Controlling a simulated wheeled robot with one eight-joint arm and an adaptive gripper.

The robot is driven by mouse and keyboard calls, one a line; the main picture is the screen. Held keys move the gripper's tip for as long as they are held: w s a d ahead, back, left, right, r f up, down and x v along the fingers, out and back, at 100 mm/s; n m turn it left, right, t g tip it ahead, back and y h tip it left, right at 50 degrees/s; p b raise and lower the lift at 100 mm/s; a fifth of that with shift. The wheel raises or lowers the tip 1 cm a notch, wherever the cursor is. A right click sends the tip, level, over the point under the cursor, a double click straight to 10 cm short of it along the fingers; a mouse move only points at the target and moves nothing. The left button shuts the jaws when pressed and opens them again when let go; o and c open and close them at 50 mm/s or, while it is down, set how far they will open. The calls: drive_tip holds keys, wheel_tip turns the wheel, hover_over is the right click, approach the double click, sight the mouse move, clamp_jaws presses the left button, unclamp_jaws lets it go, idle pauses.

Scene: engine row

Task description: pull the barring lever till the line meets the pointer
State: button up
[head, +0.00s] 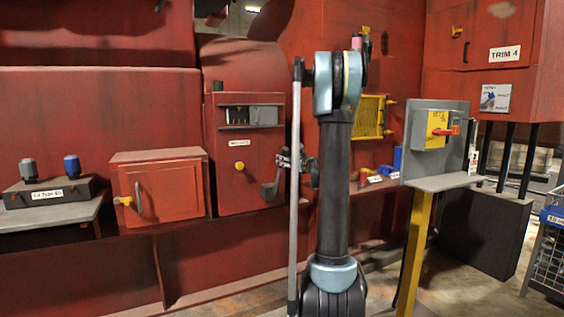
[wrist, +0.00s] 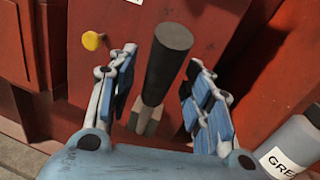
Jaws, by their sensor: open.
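The barring lever (wrist: 165,62) shows in the wrist view as a black round grip on a grey shank. It stands between the two blue-padded fingers of my gripper (wrist: 161,62), which are open, with a gap visible on each side. In the head view the lever (head: 271,187) is low on the right of a red panel (head: 222,185), partly hidden by my gripper (head: 286,160) and arm. A window (head: 250,115) sits high on that panel. The line and the pointer are too small to tell.
A yellow knob (head: 239,165) is on the panel left of the lever, seen also in the wrist view (wrist: 92,40). A grey bottle (wrist: 290,140) labelled "GREA" stands right of my gripper. A red box (head: 165,190) is left of the panel; a grey stand (head: 445,182) is at right.

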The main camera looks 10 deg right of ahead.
drive_tip(key=shift+x, duration=1.15)
drive_tip(key=shift+c, duration=0.5)
